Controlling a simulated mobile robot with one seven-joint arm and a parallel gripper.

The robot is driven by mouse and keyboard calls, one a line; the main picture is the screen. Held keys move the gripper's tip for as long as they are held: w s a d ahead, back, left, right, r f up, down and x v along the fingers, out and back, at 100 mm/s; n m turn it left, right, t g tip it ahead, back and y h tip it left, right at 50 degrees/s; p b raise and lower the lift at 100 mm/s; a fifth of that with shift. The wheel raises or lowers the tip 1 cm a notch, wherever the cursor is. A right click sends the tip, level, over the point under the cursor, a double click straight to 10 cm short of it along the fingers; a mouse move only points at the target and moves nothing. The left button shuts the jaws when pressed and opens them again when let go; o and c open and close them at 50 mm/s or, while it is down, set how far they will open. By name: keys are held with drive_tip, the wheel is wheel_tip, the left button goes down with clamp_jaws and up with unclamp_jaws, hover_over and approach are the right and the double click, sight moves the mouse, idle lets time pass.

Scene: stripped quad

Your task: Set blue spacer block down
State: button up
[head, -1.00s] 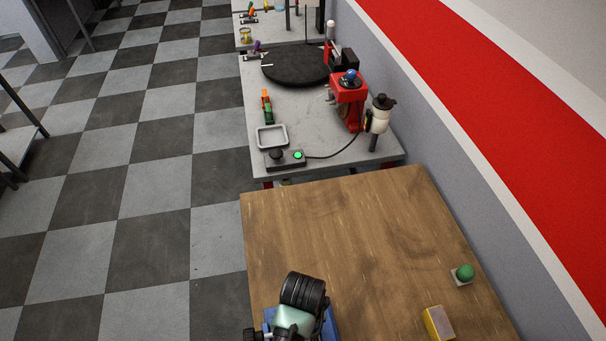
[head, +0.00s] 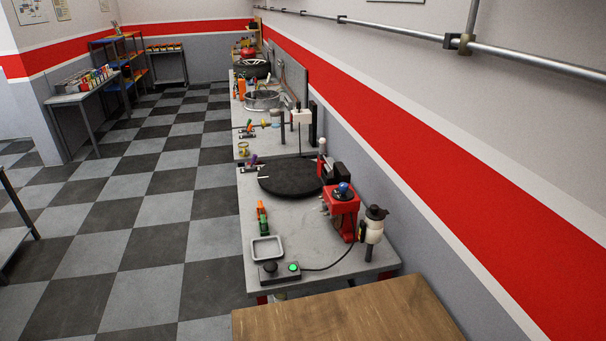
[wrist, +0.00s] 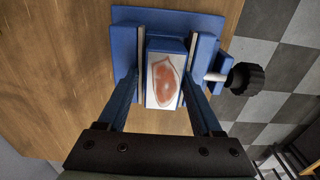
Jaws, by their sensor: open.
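In the wrist view, a blue block (wrist: 165,45) with a white face bearing an orange-brown picture lies between the jaws of a blue vise (wrist: 125,35). The vise stands on a wooden tabletop and has a black knob (wrist: 243,79) on its right. My gripper (wrist: 164,92) is open, with one finger on each side of the block. Gaps show between the fingers and the block's white face. The block's underside is hidden. The head view shows neither the gripper nor the block.
The wooden table (head: 345,312) shows only its far end in the head view. Beyond it, a grey bench (head: 325,225) holds a tray (head: 266,249), a button box (head: 281,271), a red machine (head: 341,208) and a black disc (head: 291,177).

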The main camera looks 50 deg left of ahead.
drive_tip(key=shift+s+f, duration=0.45)
drive_tip(key=shift+s, duration=0.05)
drive_tip(key=shift+w+a+r, duration=0.1)
drive_tip(key=shift+a+r, duration=0.05)
drive_tip(key=shift+r, duration=0.45)
wheel_tip(320, 180, up, 12)
drive_tip(key=w+a+r+m+t+y, duration=0.25)
drive_tip(key=w+r+t, duration=0.25)
drive_tip(key=w+r, duration=0.7)
drive_tip(key=w+d+r+m+t+y, duration=0.1)
drive_tip(key=w+d+r+m+t, duration=0.2)
drive_tip(key=w+r, duration=0.55)
drive_tip(key=w+d+r+m+t+y, duration=0.1)
drive_tip(key=w+d+r+m+t, duration=0.15)
drive_tip(key=w+r+t, duration=0.6)
drive_tip(key=s+d+r+m+t+h, duration=0.15)
drive_tip(key=d+r, duration=0.25)
drive_tip(key=r, duration=0.5)
drive_tip(key=s+d+r+m+t, duration=0.1)
drive_tip(key=s+d+r+t, duration=0.2)
drive_tip(key=r, duration=0.6)
drive_tip(key=s+d+r+m+t+h, duration=0.1)
drive_tip(key=s+d+r+t, duration=0.2)
drive_tip(key=r, duration=0.5)
drive_tip(key=s+d+r+m+t+h, duration=0.2)
drive_tip(key=s+d+r, duration=0.3)
drive_tip(key=r, duration=0.4)
drive_tip(key=shift+s+d+t, duration=0.15)
drive_tip(key=shift+s+t, duration=0.45)
drive_tip(key=shift+s, duration=0.15)
